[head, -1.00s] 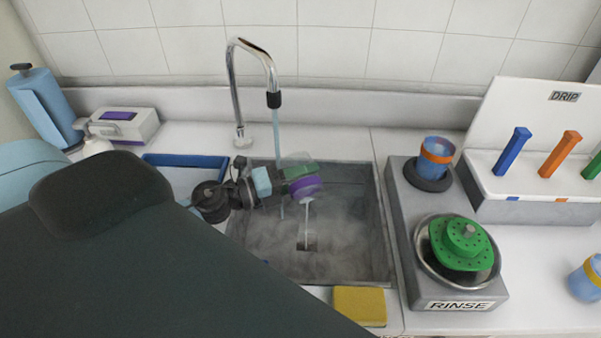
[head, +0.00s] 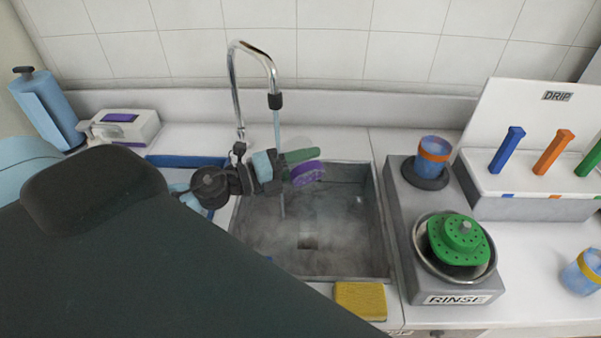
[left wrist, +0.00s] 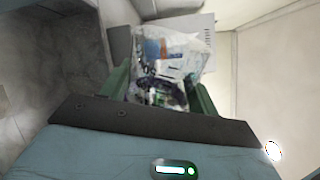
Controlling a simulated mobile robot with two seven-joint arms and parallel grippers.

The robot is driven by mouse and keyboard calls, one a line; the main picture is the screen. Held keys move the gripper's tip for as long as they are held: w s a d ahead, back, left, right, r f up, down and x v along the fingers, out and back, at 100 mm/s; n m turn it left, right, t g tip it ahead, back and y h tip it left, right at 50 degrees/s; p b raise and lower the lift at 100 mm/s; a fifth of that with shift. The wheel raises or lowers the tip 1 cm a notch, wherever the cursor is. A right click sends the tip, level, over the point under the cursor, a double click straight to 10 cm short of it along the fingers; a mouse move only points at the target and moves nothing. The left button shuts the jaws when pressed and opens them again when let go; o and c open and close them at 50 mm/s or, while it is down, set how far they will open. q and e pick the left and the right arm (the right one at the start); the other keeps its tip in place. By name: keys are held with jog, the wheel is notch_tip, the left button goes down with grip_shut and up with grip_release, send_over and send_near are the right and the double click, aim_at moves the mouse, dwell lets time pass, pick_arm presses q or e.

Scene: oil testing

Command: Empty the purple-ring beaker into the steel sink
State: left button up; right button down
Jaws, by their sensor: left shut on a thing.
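The purple-ring beaker (head: 308,174) is over the back part of the steel sink (head: 360,272). It is tipped, its purple ring facing right, and I see no stream leaving it. My left gripper (head: 296,165) comes in from the left and is shut on the beaker, with a green finger along its upper side. In the left wrist view, the clear beaker (left wrist: 165,75) shows between the two green fingers. How much liquid is inside I cannot tell. My right gripper is not in view.
A curved tap (head: 254,48) stands behind the sink, water running from it close to my left gripper. A yellow sponge (head: 360,301) lies at the front edge. The rinse station (head: 398,205) with an orange-ring beaker (head: 434,158) stands to the right.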

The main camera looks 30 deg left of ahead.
pick_arm(q)
jog(key=shift+r, duration=0.5)
jog(key=n, duration=0.4)
jog(key=shift+r+n, duration=0.2)
jog(key=shift+n, duration=0.6)
jog(key=n, duration=0.5)
jog(key=shift+r, duration=0.15)
jog(key=n, duration=0.5)
jog(key=shift+r+n, duration=0.25)
jog(key=shift+n, duration=0.15)
jog(key=shift+n, duration=0.3)
